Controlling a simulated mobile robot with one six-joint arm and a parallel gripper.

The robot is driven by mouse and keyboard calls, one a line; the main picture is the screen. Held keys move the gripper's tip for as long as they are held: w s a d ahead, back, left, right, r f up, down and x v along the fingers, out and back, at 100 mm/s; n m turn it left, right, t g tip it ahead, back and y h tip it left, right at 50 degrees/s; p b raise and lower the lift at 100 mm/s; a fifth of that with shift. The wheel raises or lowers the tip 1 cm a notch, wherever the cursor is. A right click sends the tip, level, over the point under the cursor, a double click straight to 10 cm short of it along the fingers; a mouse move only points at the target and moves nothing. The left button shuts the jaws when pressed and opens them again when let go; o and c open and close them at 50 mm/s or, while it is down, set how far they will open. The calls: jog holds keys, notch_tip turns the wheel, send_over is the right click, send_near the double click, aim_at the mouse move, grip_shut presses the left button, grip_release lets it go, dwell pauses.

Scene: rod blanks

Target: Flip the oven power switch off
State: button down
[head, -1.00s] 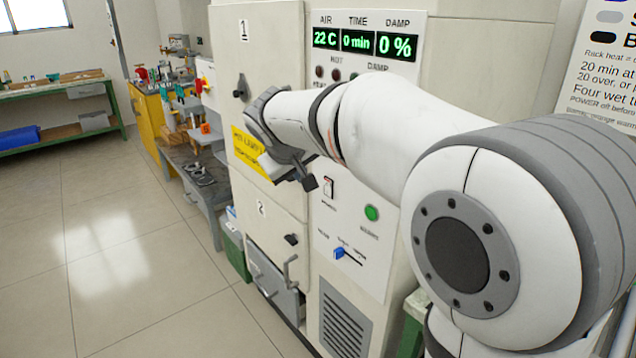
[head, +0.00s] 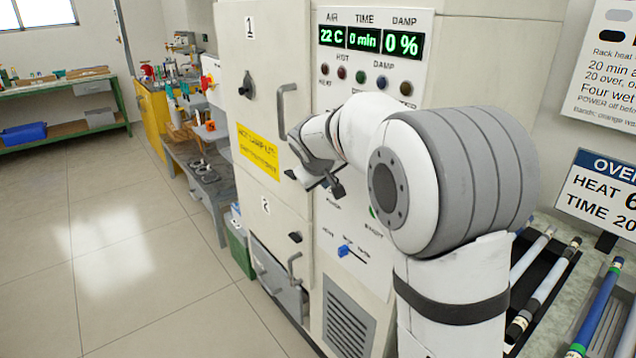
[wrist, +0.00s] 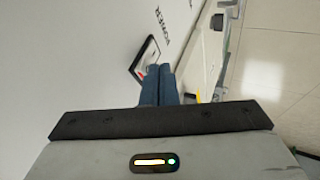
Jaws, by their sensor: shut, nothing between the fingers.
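The oven power switch (wrist: 148,57) shows in the wrist view as a dark-framed rocker beside the word POWER, with a bit of red at its near end. My gripper's blue fingers (wrist: 158,72) are together and empty, with their tips at the switch and partly covering it. I cannot tell whether they touch it. In the head view my gripper (head: 337,190) is in front of the oven's control panel (head: 375,270) and hides the switch. The switch's position cannot be read clearly.
The oven displays (head: 368,40) read 22 C, 0 min and 0 %, with lamps below. A blue slider (head: 343,251) is below my gripper. Racked rods (head: 545,285) lie at right. Open floor is at left.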

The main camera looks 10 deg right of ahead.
jog(key=shift+d, duration=0.1)
jog(key=shift+w+p, duration=0.1)
jog(key=shift+p, duration=0.3)
jog(key=shift+r, duration=0.1)
jog(key=shift+r+p, duration=0.55)
jog(key=shift+r, duration=0.2)
